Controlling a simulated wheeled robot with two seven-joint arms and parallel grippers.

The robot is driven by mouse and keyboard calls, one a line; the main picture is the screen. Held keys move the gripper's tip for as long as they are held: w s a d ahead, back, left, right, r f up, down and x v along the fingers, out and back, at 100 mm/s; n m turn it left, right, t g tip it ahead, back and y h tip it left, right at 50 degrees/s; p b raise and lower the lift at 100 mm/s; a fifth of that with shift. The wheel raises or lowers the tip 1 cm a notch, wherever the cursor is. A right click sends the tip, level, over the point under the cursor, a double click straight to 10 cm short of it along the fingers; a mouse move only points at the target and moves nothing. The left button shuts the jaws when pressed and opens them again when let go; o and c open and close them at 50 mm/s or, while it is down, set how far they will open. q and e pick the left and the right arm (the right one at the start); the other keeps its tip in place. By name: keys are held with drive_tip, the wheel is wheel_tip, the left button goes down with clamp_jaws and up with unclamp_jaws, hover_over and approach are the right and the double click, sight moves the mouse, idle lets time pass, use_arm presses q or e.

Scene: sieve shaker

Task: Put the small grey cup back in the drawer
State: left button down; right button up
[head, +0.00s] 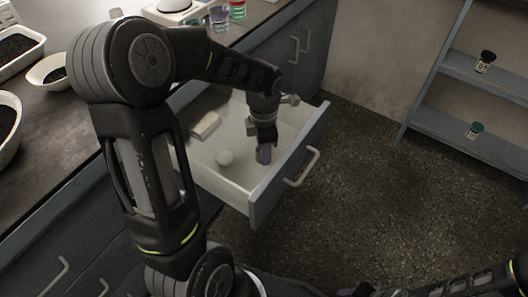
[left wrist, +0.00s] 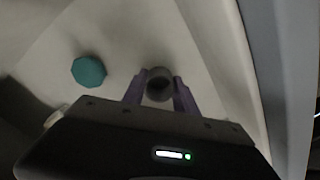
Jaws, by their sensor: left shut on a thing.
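The small grey cup (left wrist: 159,84) shows in the left wrist view as a round grey rim with a dark inside. It is between the two purple fingertips of my left gripper (left wrist: 159,92), which is shut on it. In the head view my left gripper (head: 263,154) points down inside the open drawer (head: 210,178), near its front panel. The cup cannot be made out there. Whether the cup touches the drawer floor I cannot tell. My right gripper is not in view.
The drawer also holds a small whitish round thing (head: 225,157) and a pale block (head: 205,125). A teal-topped thing (left wrist: 88,71) lies left of the cup in the left wrist view. The counter (head: 60,155) carries bowls; a shelf (head: 480,75) stands at right.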

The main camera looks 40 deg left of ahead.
use_arm(q)
drive_tip(key=shift+f, duration=0.25)
drive_tip(key=shift+f, duration=0.2)
drive_tip(key=c, duration=1)
unclamp_jaws()
drive_tip(key=shift+o, duration=0.2)
drive_tip(key=shift+r, duration=0.1)
drive_tip(key=shift+r, duration=0.2)
wheel_tip(320, 180, up, 12)
drive_tip(key=p, duration=0.2)
drive_tip(key=shift+p, duration=0.3)
drive_tip(key=shift+f, duration=0.1)
